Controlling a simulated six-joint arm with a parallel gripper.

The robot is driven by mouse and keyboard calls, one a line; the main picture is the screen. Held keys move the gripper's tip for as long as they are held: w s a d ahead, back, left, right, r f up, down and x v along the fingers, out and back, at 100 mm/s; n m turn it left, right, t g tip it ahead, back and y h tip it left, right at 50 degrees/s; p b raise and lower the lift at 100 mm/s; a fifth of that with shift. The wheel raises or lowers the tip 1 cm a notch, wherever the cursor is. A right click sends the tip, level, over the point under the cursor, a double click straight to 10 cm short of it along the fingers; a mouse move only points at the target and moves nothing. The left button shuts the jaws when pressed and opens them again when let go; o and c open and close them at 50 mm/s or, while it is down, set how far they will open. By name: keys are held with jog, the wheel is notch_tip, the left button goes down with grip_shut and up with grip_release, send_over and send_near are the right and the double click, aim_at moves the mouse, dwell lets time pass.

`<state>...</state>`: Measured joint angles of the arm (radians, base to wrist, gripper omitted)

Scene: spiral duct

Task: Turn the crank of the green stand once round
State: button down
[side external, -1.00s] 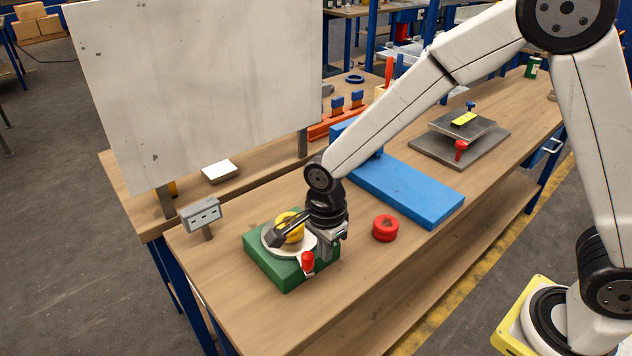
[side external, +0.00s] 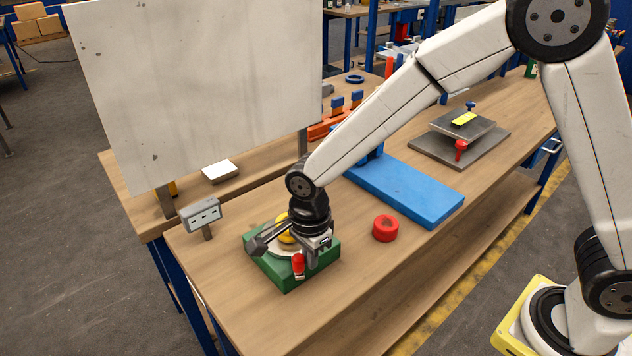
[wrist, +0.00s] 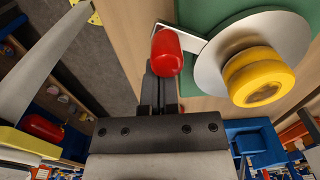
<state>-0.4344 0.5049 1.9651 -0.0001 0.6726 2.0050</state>
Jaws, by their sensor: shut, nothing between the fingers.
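The green stand (side external: 322,262) sits on the workbench and carries a pale disc (wrist: 212,68) with a yellow hub (wrist: 262,78). A flat metal crank arm (wrist: 184,40) reaches out from the disc to an upright red handle (side external: 298,264). The red handle (wrist: 167,52) shows in the wrist view right at my fingertips. My gripper (side external: 313,252) is low over the stand's front side, beside the handle. In the wrist view my gripper (wrist: 160,88) has its fingers together with nothing between them. They lie against or just behind the handle; contact cannot be told for sure.
A large pale panel (side external: 200,85) rises behind. Bare bench lies in front.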

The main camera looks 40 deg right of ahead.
aim_at(293, 257)
jog(key=shift+w+a, duration=0.1)
jog(key=shift+a, duration=0.35)
jog(key=shift+w+a, duration=0.2)
jog(key=shift+a, duration=0.25)
jog(key=shift+w+a, duration=0.2)
jog(key=shift+a, duration=0.25)
jog(key=shift+w+a, duration=0.1)
jog(key=shift+w+a, duration=0.55)
jog(key=shift+a, duration=0.15)
